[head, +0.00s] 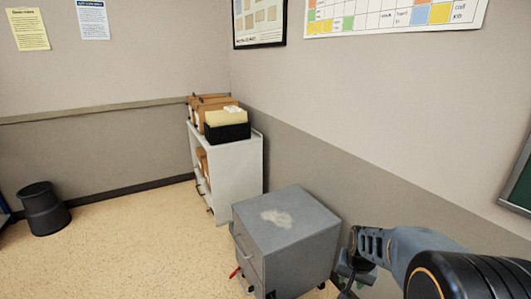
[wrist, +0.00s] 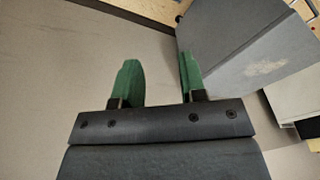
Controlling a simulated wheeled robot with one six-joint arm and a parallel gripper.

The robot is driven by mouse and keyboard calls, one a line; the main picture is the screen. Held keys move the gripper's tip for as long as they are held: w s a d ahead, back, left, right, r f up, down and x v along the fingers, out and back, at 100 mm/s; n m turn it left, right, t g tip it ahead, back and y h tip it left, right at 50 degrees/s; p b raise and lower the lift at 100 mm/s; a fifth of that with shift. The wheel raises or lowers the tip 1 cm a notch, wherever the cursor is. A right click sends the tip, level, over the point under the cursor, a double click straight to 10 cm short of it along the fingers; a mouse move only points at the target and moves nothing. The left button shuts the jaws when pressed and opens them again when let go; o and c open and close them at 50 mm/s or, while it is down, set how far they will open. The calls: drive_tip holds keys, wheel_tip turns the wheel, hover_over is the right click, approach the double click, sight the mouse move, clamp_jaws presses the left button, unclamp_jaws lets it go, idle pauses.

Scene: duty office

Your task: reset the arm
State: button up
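My gripper shows in the wrist view (wrist: 160,82) with two green fingers standing apart. Nothing is between them; a plain beige-grey wall surface shows in the gap. In the head view my arm reaches in from the lower right corner, and my gripper (head: 350,268) is beside the right side of a grey drawer cabinet (head: 286,222). The fingertips are small and partly hidden there, so I cannot tell whether they touch the cabinet. The cabinet's top also shows at the upper right of the wrist view (wrist: 240,45).
A white shelf unit (head: 240,172) with a black file box (head: 228,132) and brown folders stands in the corner. A black bin (head: 44,208) is at the left. The wall is close behind the cabinet and my arm. The speckled floor (head: 140,245) at the left is clear.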

drive_tip(key=s+a+r+n+p, duration=0.2)
drive_tip(key=s+r+p, duration=0.3)
drive_tip(key=r, duration=0.7)
drive_tip(key=s+a+r+n+t+p, duration=0.1)
drive_tip(key=s+a+r+n+p, duration=0.2)
drive_tip(key=r, duration=0.8)
drive_tip(key=s+a+p, duration=0.2)
drive_tip(key=s+p, duration=0.1)
drive_tip(key=s, duration=0.1)
drive_tip(key=shift+a+r, duration=0.3)
drive_tip(key=shift+r, duration=0.05)
